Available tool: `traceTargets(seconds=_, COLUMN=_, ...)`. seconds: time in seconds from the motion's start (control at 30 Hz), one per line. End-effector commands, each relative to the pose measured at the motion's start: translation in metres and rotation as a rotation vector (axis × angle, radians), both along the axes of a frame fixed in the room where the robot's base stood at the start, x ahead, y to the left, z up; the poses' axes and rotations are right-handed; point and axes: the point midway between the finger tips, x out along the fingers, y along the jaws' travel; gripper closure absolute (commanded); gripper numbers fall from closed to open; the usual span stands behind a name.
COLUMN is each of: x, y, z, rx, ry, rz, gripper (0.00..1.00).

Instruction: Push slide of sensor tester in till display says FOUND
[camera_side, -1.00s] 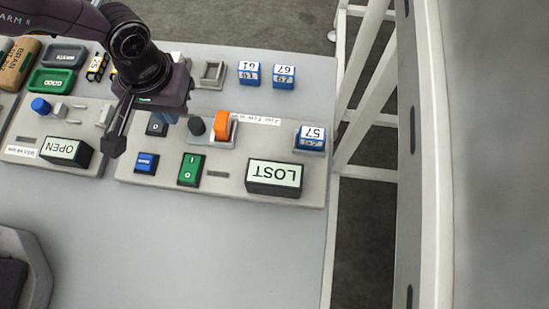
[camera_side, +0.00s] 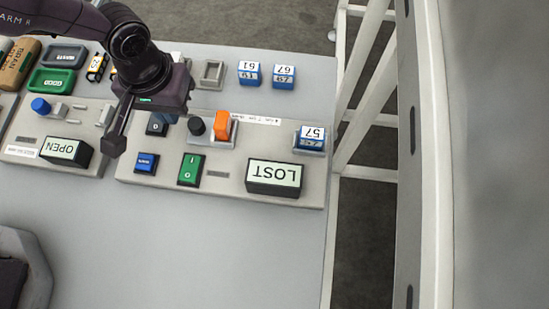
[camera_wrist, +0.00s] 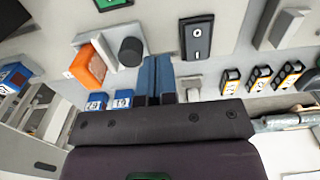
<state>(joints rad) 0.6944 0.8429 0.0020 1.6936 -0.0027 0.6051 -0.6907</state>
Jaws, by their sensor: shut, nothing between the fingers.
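The sensor tester is a grey panel (camera_side: 230,188) in the middle of the table. Its display (camera_side: 274,175) reads LOST, upside down in the side view. A black round knob (camera_side: 196,126) stands on a pale base beside an orange block (camera_side: 222,125); the wrist view also shows the knob (camera_wrist: 131,51) and orange block (camera_wrist: 88,66). My gripper (camera_side: 171,118) is to the left of the knob in the side view. In the wrist view its blue fingers (camera_wrist: 157,62) are together and empty, close beside the knob. I cannot tell whether they touch it.
The panel also has a green rocker switch (camera_side: 190,169), a blue switch (camera_side: 146,163) and a block marked 57 (camera_side: 311,137). A second panel with an OPEN display (camera_side: 66,152) stands at left. Blocks 61 (camera_side: 249,74) and 67 (camera_side: 284,76) are behind.

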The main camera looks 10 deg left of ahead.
Motion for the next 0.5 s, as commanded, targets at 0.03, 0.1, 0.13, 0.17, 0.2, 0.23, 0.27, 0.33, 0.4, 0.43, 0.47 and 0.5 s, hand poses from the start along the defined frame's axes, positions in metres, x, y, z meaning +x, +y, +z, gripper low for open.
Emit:
traceTargets(seconds=0.03, x=0.000, y=0.000, z=0.000, rx=0.000, ry=0.000, rz=0.000, gripper=1.00)
traceTargets(seconds=0.1, x=0.000, y=0.000, z=0.000, rx=0.000, ry=0.000, rz=0.000, gripper=1.00)
traceTargets(seconds=0.13, x=0.000, y=0.000, z=0.000, rx=0.000, ry=0.000, rz=0.000, gripper=1.00)
traceTargets(seconds=0.17, x=0.000, y=0.000, z=0.000, rx=0.000, ry=0.000, rz=0.000, gripper=1.00)
traceTargets(seconds=0.2, x=0.000, y=0.000, z=-0.001, rx=0.000, ry=0.000, rz=0.000, gripper=1.00)
traceTargets(seconds=0.23, x=0.000, y=0.000, z=-0.002, rx=0.000, ry=0.000, rz=0.000, gripper=1.00)
traceTargets(seconds=0.27, x=0.000, y=0.000, z=-0.002, rx=0.000, ry=0.000, rz=0.000, gripper=1.00)
traceTargets(seconds=0.33, x=0.000, y=0.000, z=-0.005, rx=0.000, ry=0.000, rz=0.000, gripper=1.00)
traceTargets(seconds=0.4, x=0.000, y=0.000, z=-0.007, rx=0.000, ry=0.000, rz=0.000, gripper=1.00)
traceTargets(seconds=0.43, x=0.000, y=0.000, z=-0.009, rx=0.000, ry=0.000, rz=0.000, gripper=1.00)
traceTargets(seconds=0.47, x=0.000, y=0.000, z=-0.010, rx=0.000, ry=0.000, rz=0.000, gripper=1.00)
traceTargets(seconds=0.5, x=0.000, y=0.000, z=-0.011, rx=0.000, ry=0.001, rz=0.000, gripper=1.00)
